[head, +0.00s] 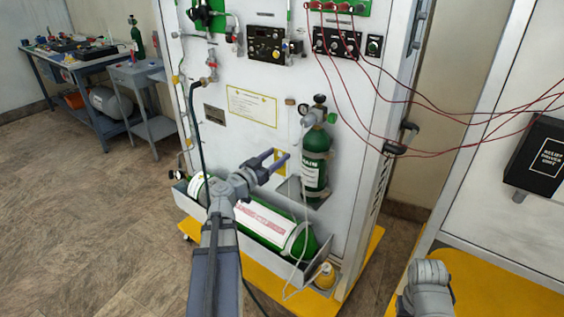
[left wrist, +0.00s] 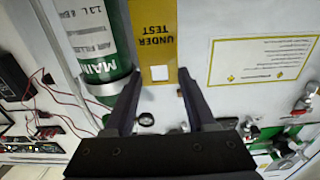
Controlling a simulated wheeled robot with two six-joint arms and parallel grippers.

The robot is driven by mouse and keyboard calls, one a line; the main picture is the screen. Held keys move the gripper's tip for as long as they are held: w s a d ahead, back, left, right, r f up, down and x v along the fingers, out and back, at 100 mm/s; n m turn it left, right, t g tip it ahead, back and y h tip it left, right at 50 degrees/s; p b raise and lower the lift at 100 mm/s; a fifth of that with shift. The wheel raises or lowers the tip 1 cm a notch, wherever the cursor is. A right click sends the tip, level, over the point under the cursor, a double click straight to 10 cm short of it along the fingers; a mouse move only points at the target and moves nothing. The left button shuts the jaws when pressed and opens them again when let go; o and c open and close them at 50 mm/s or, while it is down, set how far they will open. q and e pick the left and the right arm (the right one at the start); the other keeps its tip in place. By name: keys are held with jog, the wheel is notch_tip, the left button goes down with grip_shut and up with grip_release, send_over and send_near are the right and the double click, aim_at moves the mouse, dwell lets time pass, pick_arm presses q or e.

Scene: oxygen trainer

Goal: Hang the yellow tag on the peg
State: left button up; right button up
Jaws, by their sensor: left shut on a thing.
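The yellow tag (left wrist: 156,42) reads "UNDER TEST", upside down in the left wrist view, and has a square hole near its gripped end. My left gripper (left wrist: 160,74) is shut on the tag, with one finger at each side of it. In the head view the left gripper (head: 278,158) is in front of the white panel, left of the upright green cylinder, and the tag (head: 280,168) shows partly between its fingers. My right gripper is not in view; only part of my right arm shows at the lower right.
The upright green cylinder (head: 315,160) with gauges stands close right of the gripper. A large green and white cylinder (head: 262,222) lies in a tray below. A hose (head: 192,120) and red wires (head: 345,100) hang across the white panel (head: 225,70).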

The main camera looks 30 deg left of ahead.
pick_arm(q)
jog(key=shift+w, duration=0.1)
jog(key=shift+w+d+f+b, duration=0.1)
jog(key=shift+w+f+b, duration=0.2)
jog(key=shift+w, duration=1.3)
jog(key=shift+w+d+f+b, duration=0.15)
jog(key=shift+w+f+b, duration=0.1)
jog(key=shift+w, duration=1.35)
jog(key=shift+w+d+f+b, duration=0.1)
jog(key=shift+w+f+b, duration=0.15)
jog(key=shift+w, duration=1.35)
jog(key=o, duration=1.4)
jog(key=shift+s+a+f, duration=0.1)
jog(key=shift+s+a, duration=0.1)
jog(key=shift+s, duration=1.75)
jog(key=shift+s+a+f, duration=0.1)
jog(key=shift+s+a, duration=0.05)
jog(key=shift+s, duration=1.8)
